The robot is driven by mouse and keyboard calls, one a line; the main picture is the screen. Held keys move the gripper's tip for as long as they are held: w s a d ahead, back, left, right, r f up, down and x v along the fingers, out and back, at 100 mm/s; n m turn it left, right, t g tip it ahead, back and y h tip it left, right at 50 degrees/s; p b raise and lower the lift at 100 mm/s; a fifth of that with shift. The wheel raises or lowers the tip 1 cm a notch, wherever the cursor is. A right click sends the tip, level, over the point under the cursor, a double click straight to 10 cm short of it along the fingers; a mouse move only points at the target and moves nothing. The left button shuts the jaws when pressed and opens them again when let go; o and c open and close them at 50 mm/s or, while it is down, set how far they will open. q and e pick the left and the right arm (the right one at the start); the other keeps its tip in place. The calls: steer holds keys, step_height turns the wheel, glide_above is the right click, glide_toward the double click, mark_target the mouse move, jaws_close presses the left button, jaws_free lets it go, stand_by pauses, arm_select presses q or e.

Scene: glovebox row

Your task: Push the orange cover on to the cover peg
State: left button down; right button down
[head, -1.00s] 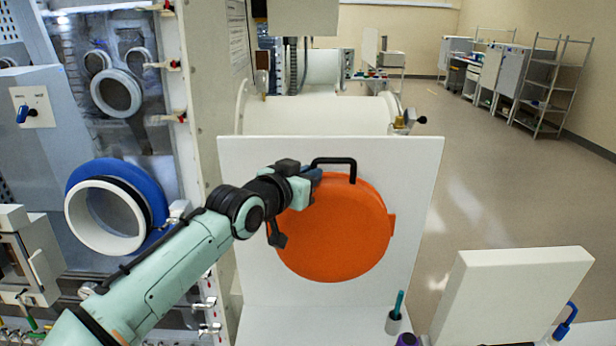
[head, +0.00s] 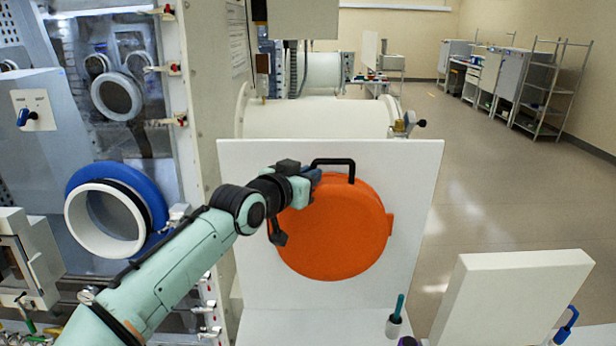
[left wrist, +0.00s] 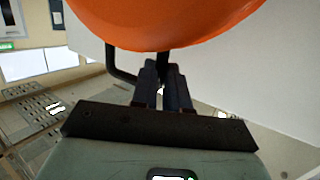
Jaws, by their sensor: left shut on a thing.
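The orange cover (head: 335,232) is a round disc with a black bar handle (head: 334,162) at its top and a small tab at its right edge. It stands upright against or just in front of a white panel (head: 415,200). My left gripper (head: 316,176) is shut on the handle's left part. In the left wrist view the fingers (left wrist: 163,85) close on the black handle (left wrist: 120,75) beside the orange cover (left wrist: 165,20). The cover peg is not visible, and the gap between cover and panel cannot be judged. My right gripper is not in view.
A glovebox front with a blue-ringed white port (head: 105,218) stands at the left. A white cylinder (head: 315,118) lies behind the panel. A white block (head: 515,300) stands at the lower right, near a small cup (head: 393,325) holding a teal-handled tool. Open floor lies to the right.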

arm_select(q)
steer(key=shift+w+r, duration=0.15)
steer(key=shift+w, duration=0.05)
stand_by(0.6)
steer(key=c, duration=1.2)
jaws_free()
steer(key=shift+c, duration=0.2)
steer(key=shift+o, duration=0.9)
steer(key=shift+w, duration=0.1)
